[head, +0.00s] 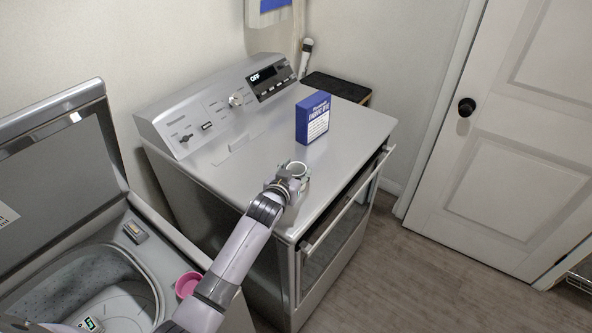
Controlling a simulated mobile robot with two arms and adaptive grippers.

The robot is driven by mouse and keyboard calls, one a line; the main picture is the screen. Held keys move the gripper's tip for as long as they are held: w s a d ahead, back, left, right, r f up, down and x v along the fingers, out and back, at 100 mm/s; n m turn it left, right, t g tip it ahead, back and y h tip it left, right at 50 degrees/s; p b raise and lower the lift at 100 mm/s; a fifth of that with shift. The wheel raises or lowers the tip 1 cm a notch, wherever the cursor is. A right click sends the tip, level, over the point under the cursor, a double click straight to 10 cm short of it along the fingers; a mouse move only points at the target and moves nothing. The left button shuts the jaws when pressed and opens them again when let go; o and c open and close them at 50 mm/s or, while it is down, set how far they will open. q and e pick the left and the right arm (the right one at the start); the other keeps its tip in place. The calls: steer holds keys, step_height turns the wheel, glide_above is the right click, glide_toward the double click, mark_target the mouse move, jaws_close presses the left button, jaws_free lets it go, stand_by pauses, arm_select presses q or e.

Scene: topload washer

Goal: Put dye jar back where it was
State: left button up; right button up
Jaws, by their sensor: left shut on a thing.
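My left gripper (287,182) is over the front part of the dryer's (235,170) grey top, near its front edge. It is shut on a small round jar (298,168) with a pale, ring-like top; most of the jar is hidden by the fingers. I cannot tell whether the jar touches the dryer top. A blue and white box (313,118), whose label seems to read fabric dye, stands upright on the dryer top, behind and to the right of the jar. My right gripper is not in view.
The open topload washer (185,245) is at the left, with its lid (55,165) raised. A pink cup (187,284) sits at the washer's right rim. The dryer top is clear around the box. A white door (500,150) is at the right.

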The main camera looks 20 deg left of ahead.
arm_select(q)
steer(key=shift+f, duration=0.2)
steer(key=o, duration=1.2)
steer(key=shift+s+r, duration=0.1)
steer(key=shift+r, duration=0.05)
steer(key=b+v, duration=0.1)
steer(key=v, duration=0.9)
steer(key=shift+s, duration=0.1)
steer(key=shift+b+v, duration=0.3)
steer(key=shift+v, duration=0.5)
steer(key=shift+d, duration=0.1)
